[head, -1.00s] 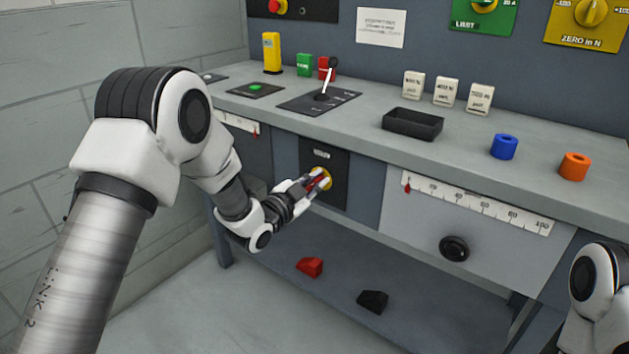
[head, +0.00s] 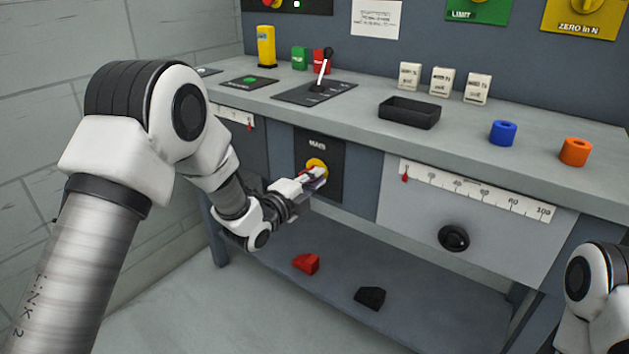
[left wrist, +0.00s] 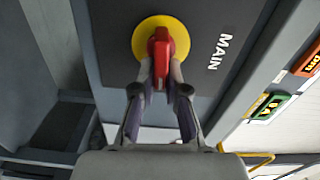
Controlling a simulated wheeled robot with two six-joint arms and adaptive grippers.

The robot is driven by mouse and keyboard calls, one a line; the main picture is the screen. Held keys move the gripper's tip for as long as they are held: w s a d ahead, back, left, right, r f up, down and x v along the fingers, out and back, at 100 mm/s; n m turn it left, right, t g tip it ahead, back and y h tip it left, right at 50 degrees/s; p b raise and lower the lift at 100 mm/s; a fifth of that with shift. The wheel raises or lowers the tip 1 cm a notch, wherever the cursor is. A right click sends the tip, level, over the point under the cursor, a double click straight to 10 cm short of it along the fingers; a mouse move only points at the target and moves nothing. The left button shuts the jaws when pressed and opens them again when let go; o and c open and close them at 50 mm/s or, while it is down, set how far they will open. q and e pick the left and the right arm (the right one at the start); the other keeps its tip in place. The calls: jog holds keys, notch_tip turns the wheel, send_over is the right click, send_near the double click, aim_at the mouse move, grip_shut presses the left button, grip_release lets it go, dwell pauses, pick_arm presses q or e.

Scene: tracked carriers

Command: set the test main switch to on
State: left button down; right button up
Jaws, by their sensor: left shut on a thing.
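The main switch has a red handle (left wrist: 159,50) on a yellow disc (left wrist: 180,28), set in a black plate marked MAIN (head: 331,184) on the bench front. My left gripper (head: 316,173) is shut on the red handle; the left wrist view shows its two fingers (left wrist: 161,76) on either side of it. In the head view the fingers hide most of the handle. My right gripper is out of view; only part of my right arm shows at the right edge.
On the bench top are a lever plate (head: 300,95), a black tray (head: 409,119), a blue ring (head: 502,132) and an orange ring (head: 574,151). A red block (head: 306,263) and a black block (head: 370,298) lie on the lower shelf. A small lamp (head: 296,3) glows on the upper panel.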

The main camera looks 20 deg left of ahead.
pick_arm(q)
jog(key=shift+f+m, duration=0.15)
jog(key=shift+m, duration=0.35)
jog(key=c, duration=1.2)
grip_release()
jog(key=v, duration=1.2)
